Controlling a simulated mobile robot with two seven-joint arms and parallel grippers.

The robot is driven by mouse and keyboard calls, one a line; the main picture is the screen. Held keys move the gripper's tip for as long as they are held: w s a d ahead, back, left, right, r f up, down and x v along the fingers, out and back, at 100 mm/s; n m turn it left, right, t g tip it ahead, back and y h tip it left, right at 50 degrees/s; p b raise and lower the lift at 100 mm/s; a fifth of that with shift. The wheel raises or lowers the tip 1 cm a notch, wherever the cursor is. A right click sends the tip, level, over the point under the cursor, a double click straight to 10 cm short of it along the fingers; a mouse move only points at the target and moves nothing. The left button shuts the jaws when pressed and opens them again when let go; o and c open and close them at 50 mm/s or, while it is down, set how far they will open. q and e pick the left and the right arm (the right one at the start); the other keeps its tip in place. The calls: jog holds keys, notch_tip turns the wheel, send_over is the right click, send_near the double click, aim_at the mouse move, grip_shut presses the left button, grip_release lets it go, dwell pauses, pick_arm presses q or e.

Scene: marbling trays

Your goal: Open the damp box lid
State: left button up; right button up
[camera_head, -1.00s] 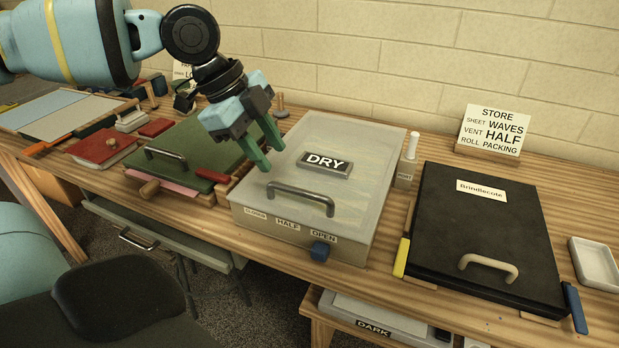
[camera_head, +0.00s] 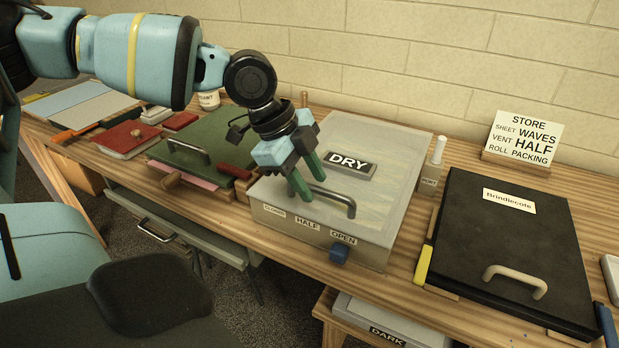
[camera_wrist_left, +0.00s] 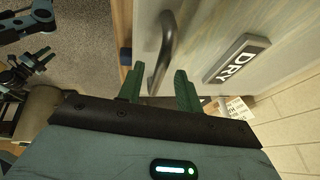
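My left gripper (camera_head: 311,188) is open at the left end of this handle. In the left wrist view the two green fingers (camera_wrist_left: 161,88) are apart, with the handle (camera_wrist_left: 165,50) reaching down toward the gap between them; contact cannot be told. A blue vent knob (camera_head: 339,253) sits below the OPEN mark. Dark parts at the wrist view's left may be my right gripper (camera_wrist_left: 38,62).
A black box (camera_head: 520,250) labelled Brindlecote stands to the right. A small bottle (camera_head: 436,155) and a card (camera_head: 524,138) reading "vent half" stand behind. A green press-like board (camera_head: 215,140) is close on the left.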

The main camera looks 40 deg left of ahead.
pick_arm(q)
grip_shut()
dwell(0.4)
